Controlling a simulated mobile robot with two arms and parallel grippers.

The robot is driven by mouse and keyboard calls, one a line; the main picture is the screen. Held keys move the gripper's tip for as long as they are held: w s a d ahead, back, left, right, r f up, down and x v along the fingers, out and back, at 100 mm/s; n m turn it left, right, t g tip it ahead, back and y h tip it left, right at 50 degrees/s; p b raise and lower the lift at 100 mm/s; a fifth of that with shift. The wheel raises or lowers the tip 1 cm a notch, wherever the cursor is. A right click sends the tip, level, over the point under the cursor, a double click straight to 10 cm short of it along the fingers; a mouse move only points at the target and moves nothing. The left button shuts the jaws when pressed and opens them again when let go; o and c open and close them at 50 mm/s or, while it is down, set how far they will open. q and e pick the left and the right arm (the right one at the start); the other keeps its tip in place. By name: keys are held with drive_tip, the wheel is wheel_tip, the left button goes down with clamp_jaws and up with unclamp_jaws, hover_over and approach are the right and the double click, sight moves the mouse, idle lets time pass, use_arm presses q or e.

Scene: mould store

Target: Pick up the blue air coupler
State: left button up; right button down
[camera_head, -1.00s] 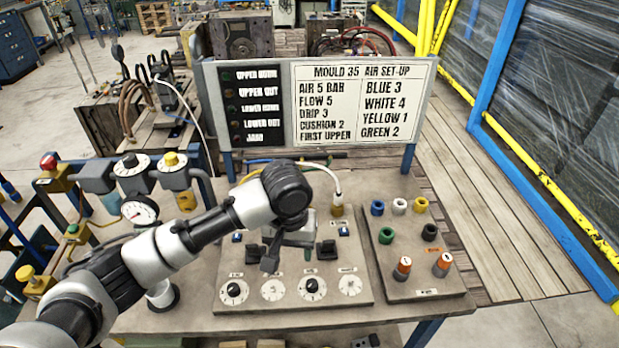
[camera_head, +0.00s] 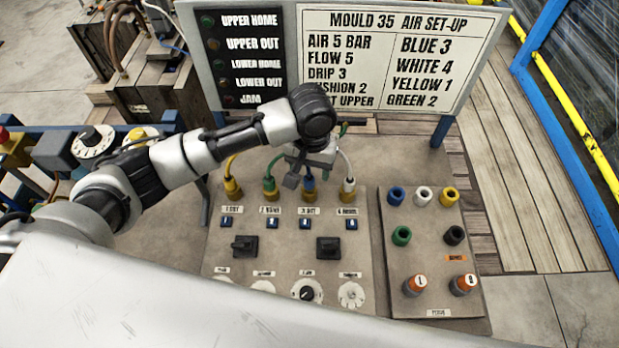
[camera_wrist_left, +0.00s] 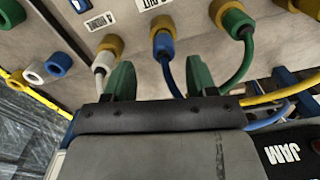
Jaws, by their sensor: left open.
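A blue coupler (camera_head: 397,197) stands on the right-hand plate beside white and yellow ones; it also shows at the left of the wrist view (camera_wrist_left: 58,65). A second blue fitting with a blue hose (camera_head: 309,186) sits in a brass socket, third in the row on the middle panel; the wrist view shows it too (camera_wrist_left: 163,45). My left gripper (camera_head: 306,172) is over that row. In the wrist view its green fingers (camera_wrist_left: 161,82) are apart, with the blue hose running between them, and nothing is gripped. My right gripper is not in view.
Yellow (camera_head: 232,186), green (camera_head: 270,186) and white (camera_head: 348,186) hose fittings flank the blue one closely. Two black knobs (camera_head: 245,246) and several dials are in front. The sign board (camera_head: 340,55) stands behind. The right-hand plate (camera_head: 430,267) also holds two orange-topped parts (camera_head: 415,284).

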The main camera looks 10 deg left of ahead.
sight(309, 176)
use_arm(q)
drive_tip(key=shift+w+f, duration=0.1)
drive_tip(key=shift+f, duration=0.55)
drive_tip(key=f, duration=0.1)
drive_tip(key=f+p, duration=0.1)
drive_tip(key=f, duration=0.2)
drive_tip(key=shift+a+f+p, duration=0.25)
drive_tip(key=shift+p, duration=0.05)
drive_tip(key=shift+f, duration=0.2)
drive_tip(key=c, duration=1)
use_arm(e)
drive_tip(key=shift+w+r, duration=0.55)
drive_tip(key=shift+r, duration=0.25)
use_arm(q)
drive_tip(key=shift+r, duration=0.1)
